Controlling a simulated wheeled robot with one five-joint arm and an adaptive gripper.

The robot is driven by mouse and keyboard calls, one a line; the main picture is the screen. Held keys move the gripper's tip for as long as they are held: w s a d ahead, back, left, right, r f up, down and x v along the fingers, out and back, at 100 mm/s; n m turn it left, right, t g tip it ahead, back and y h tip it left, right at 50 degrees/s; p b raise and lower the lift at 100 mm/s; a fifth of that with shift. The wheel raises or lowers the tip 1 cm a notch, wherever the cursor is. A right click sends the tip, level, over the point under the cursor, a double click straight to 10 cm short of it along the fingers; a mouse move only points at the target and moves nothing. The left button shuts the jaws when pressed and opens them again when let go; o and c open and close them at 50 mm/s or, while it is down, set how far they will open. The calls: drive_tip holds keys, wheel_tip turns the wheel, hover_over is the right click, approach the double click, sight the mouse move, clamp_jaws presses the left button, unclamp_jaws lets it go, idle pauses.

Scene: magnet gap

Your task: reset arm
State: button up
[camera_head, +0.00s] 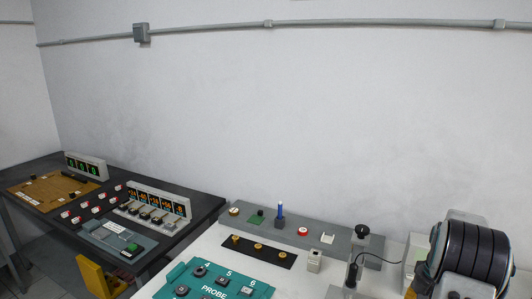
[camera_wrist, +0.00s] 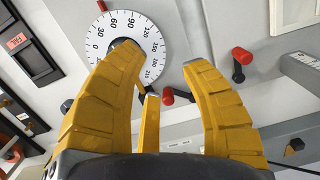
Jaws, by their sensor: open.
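My gripper (camera_wrist: 165,66) shows in the wrist view with its two yellow fingers spread apart and nothing held between them. Beyond the fingers is a white round dial (camera_wrist: 118,30) with numbers around its rim; the left finger covers part of it. A narrow yellow strip stands between the fingers. In the head view my arm rises at the right edge, and the fingertips cannot be made out there.
In the wrist view, a red-tipped lever (camera_wrist: 241,58) is right of the fingers. In the head view, a teal probe panel (camera_head: 205,283) and a grey strip with knobs (camera_head: 300,232) lie on the white bench. A dark table (camera_head: 165,185) with displays stands left.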

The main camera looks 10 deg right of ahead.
drive_tip(key=s+a, duration=0.2)
drive_tip(key=a, duration=0.1)
drive_tip(key=s+a, duration=0.1)
drive_tip(key=shift+s+a+r, duration=0.1)
drive_tip(key=shift+a+r, duration=0.25)
drive_tip(key=s+a+r+n+t, duration=0.1)
drive_tip(key=s+a+r+n, duration=0.2)
drive_tip(key=a, duration=0.6)
drive_tip(key=s+a+r+n+t, duration=0.1)
drive_tip(key=s+a+r+n, duration=0.2)
drive_tip(key=a, duration=0.7)
drive_tip(key=s+a+r+n+t, duration=0.2)
drive_tip(key=s+a+r+n, duration=0.1)
drive_tip(key=a+r, duration=0.4)
drive_tip(key=shift+a+h, duration=0.4)
drive_tip(key=shift+a, duration=0.85)
